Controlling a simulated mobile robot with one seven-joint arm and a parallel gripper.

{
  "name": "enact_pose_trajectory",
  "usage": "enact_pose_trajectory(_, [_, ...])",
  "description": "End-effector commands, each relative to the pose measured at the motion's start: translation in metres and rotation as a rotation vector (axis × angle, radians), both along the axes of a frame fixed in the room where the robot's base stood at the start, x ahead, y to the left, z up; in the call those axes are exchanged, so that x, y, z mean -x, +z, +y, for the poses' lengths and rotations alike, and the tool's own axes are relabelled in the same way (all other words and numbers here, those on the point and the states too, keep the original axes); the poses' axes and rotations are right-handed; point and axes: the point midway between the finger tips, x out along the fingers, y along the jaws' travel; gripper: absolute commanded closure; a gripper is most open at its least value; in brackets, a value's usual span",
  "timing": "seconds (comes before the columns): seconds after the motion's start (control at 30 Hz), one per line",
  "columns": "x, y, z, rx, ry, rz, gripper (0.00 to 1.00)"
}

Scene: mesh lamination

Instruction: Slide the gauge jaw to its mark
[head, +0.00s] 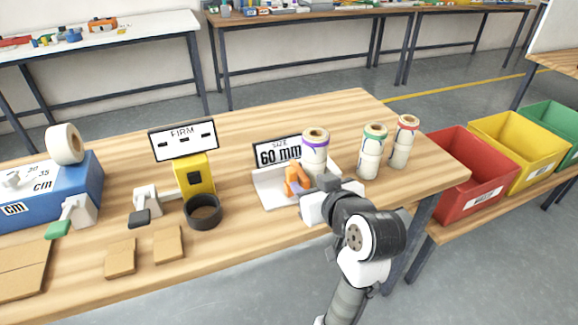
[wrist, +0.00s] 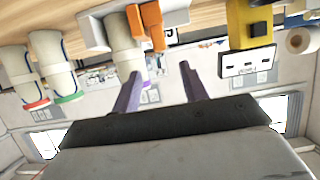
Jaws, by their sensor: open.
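The gauge (head: 268,190) is a white fixture near the table's front edge, with a sign (head: 278,154) reading "SIZE 60 mm". Its orange jaw (head: 296,178) is beside a white roll with a purple band (head: 315,143). In the wrist view, which looks upside down, the orange jaw (wrist: 151,24) is at the top centre next to the roll (wrist: 124,50). My gripper (head: 314,203) is close to the jaw's near right side. Its two fingers are apart and empty in the wrist view (wrist: 158,72). The mark on the gauge cannot be made out.
Rolls with green (head: 373,150) and red (head: 404,142) bands stand right of the gauge. A yellow device (head: 194,175) with a "FIRM" sign and a black ring (head: 203,212) stand left. Red, yellow and green bins are beyond the table's right end.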

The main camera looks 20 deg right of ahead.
Motion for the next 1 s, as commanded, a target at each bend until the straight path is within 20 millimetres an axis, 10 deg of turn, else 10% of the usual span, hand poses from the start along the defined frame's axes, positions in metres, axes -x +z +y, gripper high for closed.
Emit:
enact_pose_trajectory(0.5, [-0.093,-0.037,0.004,0.0,0.001,0.001,0.56])
enact_pose_trajectory(1.0, [-0.105,-0.043,0.004,0.001,-0.001,-0.001,0.6])
